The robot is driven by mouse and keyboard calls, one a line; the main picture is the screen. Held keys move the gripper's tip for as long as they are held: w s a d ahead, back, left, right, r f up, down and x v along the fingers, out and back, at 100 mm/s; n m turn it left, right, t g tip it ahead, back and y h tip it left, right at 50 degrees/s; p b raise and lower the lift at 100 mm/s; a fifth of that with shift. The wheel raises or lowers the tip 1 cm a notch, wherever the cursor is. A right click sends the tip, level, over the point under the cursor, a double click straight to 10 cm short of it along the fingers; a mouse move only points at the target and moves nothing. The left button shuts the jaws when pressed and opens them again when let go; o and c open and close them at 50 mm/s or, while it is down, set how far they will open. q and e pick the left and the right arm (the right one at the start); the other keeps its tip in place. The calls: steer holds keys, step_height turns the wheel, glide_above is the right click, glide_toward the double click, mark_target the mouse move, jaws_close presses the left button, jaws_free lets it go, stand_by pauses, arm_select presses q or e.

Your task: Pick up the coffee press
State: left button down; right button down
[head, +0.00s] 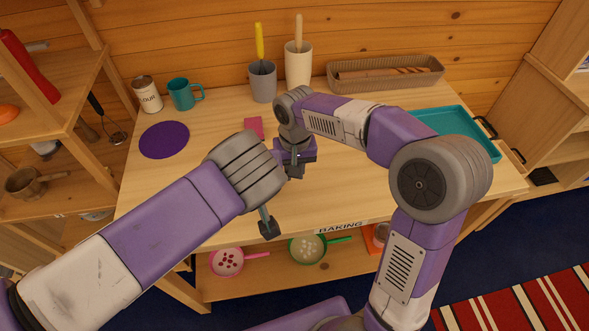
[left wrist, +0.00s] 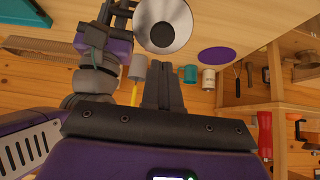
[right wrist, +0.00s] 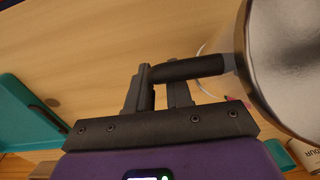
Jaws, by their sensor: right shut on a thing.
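The coffee press (right wrist: 290,70) is a shiny metal cylinder with a black side handle (right wrist: 187,69) in the right wrist view. My right gripper (right wrist: 158,82) is shut on that handle. The round metal underside of the press (left wrist: 166,22) shows in the left wrist view, beside my right gripper. In the head view my right gripper (head: 296,170) is over the table's middle, and the press is hidden behind my left wrist. My left gripper (head: 268,226) is near the table's front edge, its fingers together and empty in the left wrist view (left wrist: 163,70).
On the wooden table (head: 340,190) are a purple disc (head: 164,140), a teal mug (head: 184,95), a flour tin (head: 147,94), two utensil cups, a basket (head: 385,88) and a teal tray (head: 465,125). My two arms are close together. Pans (head: 226,262) sit on the shelf below.

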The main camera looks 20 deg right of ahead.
arm_select(q)
steer(key=v, duration=0.8)
arm_select(e)
steer(key=shift+a, duration=0.1)
arm_select(q)
steer(key=shift+s, duration=0.15)
